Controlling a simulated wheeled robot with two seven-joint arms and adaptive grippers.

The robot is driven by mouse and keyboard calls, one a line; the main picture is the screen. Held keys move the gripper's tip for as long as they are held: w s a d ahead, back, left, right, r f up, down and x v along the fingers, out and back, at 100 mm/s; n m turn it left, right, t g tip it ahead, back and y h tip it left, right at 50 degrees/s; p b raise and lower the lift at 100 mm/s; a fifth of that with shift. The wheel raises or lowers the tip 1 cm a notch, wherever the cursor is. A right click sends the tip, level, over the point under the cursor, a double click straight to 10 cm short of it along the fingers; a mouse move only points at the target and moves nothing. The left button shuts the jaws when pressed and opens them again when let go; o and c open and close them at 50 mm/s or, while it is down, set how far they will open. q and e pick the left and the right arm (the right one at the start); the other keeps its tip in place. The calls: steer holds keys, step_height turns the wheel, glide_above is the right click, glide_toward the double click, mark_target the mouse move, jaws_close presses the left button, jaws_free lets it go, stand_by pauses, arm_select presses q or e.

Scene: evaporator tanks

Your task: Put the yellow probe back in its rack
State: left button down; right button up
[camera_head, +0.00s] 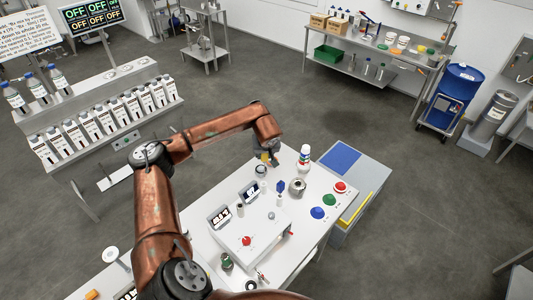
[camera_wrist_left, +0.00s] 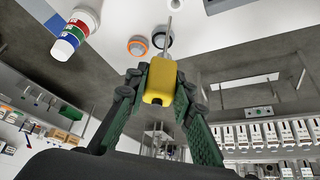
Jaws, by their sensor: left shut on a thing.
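My left gripper (camera_head: 270,159) is above the far part of the white bench (camera_head: 205,245). In the left wrist view the left gripper (camera_wrist_left: 160,78) is shut on the yellow body of the probe (camera_wrist_left: 159,84). A thin metal rod extends from the yellow body toward the white bench top. A small patch of the yellow probe (camera_head: 265,157) shows in the head view beside the fingers. A small round jar (camera_head: 261,171) stands just below the gripper in that view. I cannot clearly identify the rack. My right gripper is not in view.
A white bottle with coloured bands (camera_head: 304,158) and a metal pot (camera_head: 297,187) stand close to the right. Small displays (camera_head: 219,217) stand nearer. An orange-ringed round item (camera_wrist_left: 138,46) is near the rod.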

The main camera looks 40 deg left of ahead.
mark_target(263, 160)
arm_select(q)
steer(key=shift+a+f, duration=0.1)
steer(key=shift+f, duration=0.1)
steer(key=shift+s+f, duration=0.15)
steer(key=shift+f, duration=0.1)
steer(key=shift+s+a+f+b, duration=0.1)
steer(key=shift+f+b, duration=0.2)
steer(key=shift+b, duration=0.05)
step_height(263, 160, down, 2)
steer(key=shift+f+b, duration=0.1)
steer(key=shift+b, duration=0.4)
steer(key=shift+f+b, duration=0.3)
steer(key=shift+f, duration=0.05)
step_height(263, 160, down, 6)
steer(key=b, duration=0.4)
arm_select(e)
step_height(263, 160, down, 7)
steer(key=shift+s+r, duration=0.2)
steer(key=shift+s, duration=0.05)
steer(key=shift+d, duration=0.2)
